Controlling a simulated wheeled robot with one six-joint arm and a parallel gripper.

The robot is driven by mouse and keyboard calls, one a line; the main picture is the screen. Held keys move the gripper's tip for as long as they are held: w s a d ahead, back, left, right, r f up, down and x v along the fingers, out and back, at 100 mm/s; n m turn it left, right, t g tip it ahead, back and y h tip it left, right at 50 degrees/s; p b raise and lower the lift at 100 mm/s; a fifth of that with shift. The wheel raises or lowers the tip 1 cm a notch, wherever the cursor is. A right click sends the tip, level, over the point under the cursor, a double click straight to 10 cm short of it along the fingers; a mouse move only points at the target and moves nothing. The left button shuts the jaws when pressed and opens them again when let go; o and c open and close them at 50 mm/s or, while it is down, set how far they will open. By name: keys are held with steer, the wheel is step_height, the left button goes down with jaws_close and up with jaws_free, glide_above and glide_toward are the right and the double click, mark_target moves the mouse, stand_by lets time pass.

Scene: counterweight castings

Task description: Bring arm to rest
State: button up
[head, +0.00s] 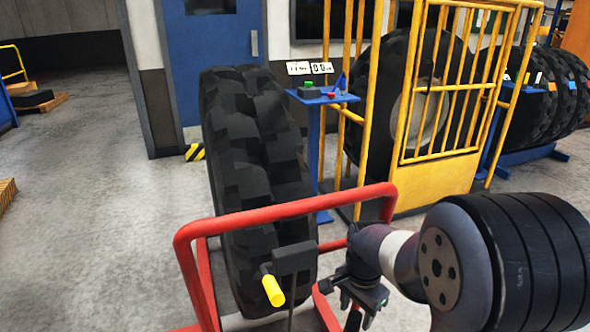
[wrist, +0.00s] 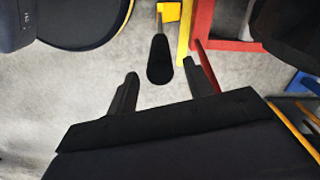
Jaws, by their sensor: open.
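My gripper (head: 346,303) is at the lower middle of the head view, beside the right part of the red tubular frame (head: 275,207). In the wrist view its two fingers (wrist: 160,72) are apart, with nothing held between them. A black rounded piece (wrist: 159,60) shows beyond the gap between the fingers; I cannot tell its distance. My arm is bent and reaches in from the right of the head view. A yellow grip (head: 272,290) on a dark block (head: 295,258) stands left of my gripper, apart from it.
A large black tyre (head: 255,170) stands upright within the red frame. A yellow cage (head: 440,165) stands behind, with another tyre inside. A blue pedestal (head: 318,140) with buttons stands between. Open grey floor (head: 110,220) lies to the left.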

mark_target(355, 316)
steer(key=shift+f, duration=1.65)
